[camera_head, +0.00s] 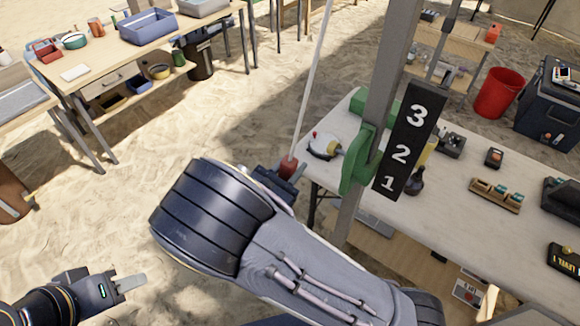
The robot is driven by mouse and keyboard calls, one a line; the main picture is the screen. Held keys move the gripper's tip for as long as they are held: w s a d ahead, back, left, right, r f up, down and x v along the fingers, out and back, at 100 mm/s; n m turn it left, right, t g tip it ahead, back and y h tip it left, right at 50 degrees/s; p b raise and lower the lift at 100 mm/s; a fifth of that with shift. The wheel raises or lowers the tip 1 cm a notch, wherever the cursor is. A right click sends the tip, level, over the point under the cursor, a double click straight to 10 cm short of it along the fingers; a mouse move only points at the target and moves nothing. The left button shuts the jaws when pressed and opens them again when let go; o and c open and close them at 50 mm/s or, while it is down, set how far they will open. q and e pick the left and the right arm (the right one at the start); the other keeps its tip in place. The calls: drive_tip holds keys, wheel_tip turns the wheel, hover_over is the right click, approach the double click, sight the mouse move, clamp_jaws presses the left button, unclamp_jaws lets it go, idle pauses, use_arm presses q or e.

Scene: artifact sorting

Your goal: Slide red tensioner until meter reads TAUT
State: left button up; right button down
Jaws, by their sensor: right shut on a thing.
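The red tensioner (288,166) is a small red piece at the lower end of a thin pale pole or line that rises toward the top of the view. My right gripper (283,178) is shut on it, beside the left edge of the white-topped table; my own forearm hides part of the hand. My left gripper (128,283) is at the lower left, over sand, away from the tensioner; whether its fingers are apart is unclear. No meter reading TAUT can be made out.
A grey post (380,115) with a green clamp (357,165) and a black 1-2-3 board (404,150) stands by the white table (450,215). Several small items lie on that table. A wooden table (110,65) with bins is at upper left. Open sand lies between.

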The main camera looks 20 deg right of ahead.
sight(284, 175)
use_arm(q)
drive_tip(key=shift+r, duration=0.25)
use_arm(e)
drive_tip(key=shift+r, duration=0.35)
drive_tip(key=c, duration=1)
unclamp_jaws()
drive_tip(key=shift+c, duration=0.2)
drive_tip(key=b+v, duration=0.2)
drive_tip(key=v, duration=0.6)
drive_tip(key=shift+d, duration=0.1)
use_arm(q)
drive_tip(key=shift+f, duration=0.85)
use_arm(e)
drive_tip(key=shift+f, duration=0.1)
